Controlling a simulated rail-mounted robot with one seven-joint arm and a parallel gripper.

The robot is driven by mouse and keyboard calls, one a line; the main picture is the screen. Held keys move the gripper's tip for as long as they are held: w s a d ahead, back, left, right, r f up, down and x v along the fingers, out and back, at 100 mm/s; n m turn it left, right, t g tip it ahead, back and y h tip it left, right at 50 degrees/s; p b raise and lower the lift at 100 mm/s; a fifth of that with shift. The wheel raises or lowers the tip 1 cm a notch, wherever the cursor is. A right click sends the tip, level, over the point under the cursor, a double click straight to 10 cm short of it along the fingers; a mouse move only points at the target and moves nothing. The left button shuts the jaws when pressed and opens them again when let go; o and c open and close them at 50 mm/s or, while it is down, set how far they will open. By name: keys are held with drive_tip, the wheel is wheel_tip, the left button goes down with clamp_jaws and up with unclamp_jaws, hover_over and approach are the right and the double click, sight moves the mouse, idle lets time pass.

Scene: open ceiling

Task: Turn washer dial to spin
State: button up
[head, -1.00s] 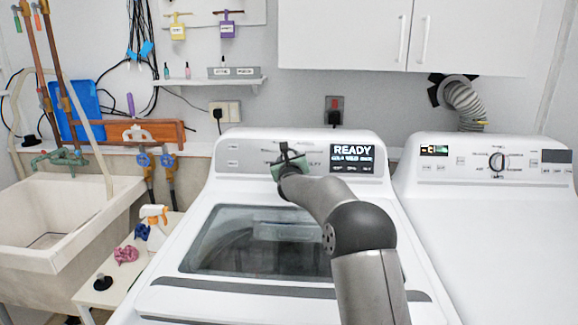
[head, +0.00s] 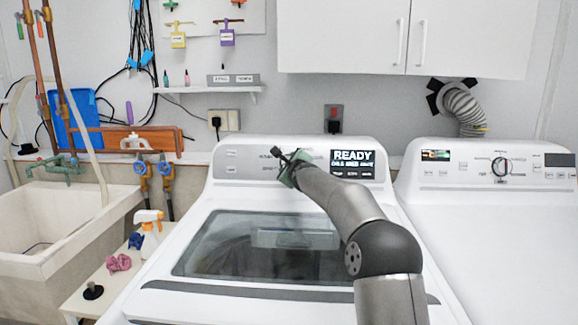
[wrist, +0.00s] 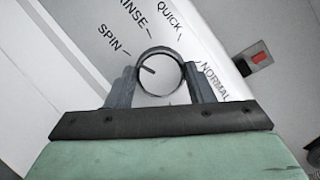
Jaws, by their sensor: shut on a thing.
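The washer dial (wrist: 170,82) is a round light knob with a dark rim and a dark pointer line, seen in the wrist view. Its pointer aims left and slightly up, toward the SPIN side, a little below the SPIN tick. The printed labels SPIN (wrist: 110,41), RINSE, QUICK and NORMAL sit around it. My gripper (wrist: 160,88) is shut on the dial, one dark finger on each side. In the head view my gripper (head: 287,163) is tilted against the control panel of the left washer (head: 250,172) and hides the dial. The washer's display (head: 353,163) reads READY.
A second white machine (head: 490,235) with its own knob stands at the right. A sink (head: 50,240) and a small bench (head: 80,302) with a spray bottle (head: 150,222) are at the left. White cabinets (head: 420,40) hang above. The washer's glass lid (head: 260,250) is below my arm.

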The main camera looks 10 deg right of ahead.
idle(0.5)
drive_tip(key=o, duration=1)
drive_tip(key=shift+s+d+r+b, duration=0.3)
drive_tip(key=shift+s+b, duration=0.95)
drive_tip(key=shift+s, duration=1.6)
drive_tip(key=shift+s+d+r+b, duration=0.1)
drive_tip(key=shift+s+r+b, duration=0.4)
drive_tip(key=shift+s+b, duration=1.6)
drive_tip(key=shift+s+d+r+b, duration=0.15)
drive_tip(key=shift+s+r+b, duration=0.3)
drive_tip(key=shift+s, duration=3.2)
